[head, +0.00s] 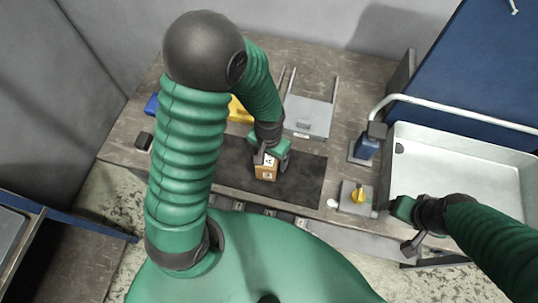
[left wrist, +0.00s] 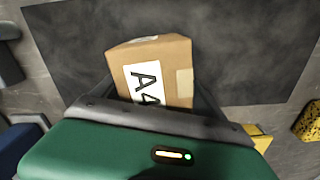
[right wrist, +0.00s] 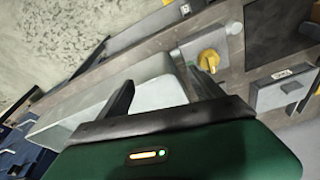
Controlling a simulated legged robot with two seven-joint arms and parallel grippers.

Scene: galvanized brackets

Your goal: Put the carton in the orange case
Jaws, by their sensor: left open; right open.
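The carton (head: 266,174) is a small brown box with a white label, on the dark mat (head: 230,165) on the bench. In the left wrist view the carton (left wrist: 178,62) shows its "A4" label, partly hidden by my gripper. My left gripper (head: 269,157) is open at the carton, its fingers (left wrist: 158,92) on either side; contact cannot be told. My right gripper (head: 398,222) is open and empty near the bench's front right; in its wrist view nothing is between the fingers (right wrist: 162,82). No orange case can be made out; a yellow object (head: 238,110) is partly hidden behind my left arm.
A grey tray-like box (head: 307,117) stands behind the mat. A large pale bin (head: 460,175) is at the right. The mat's right part is clear.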

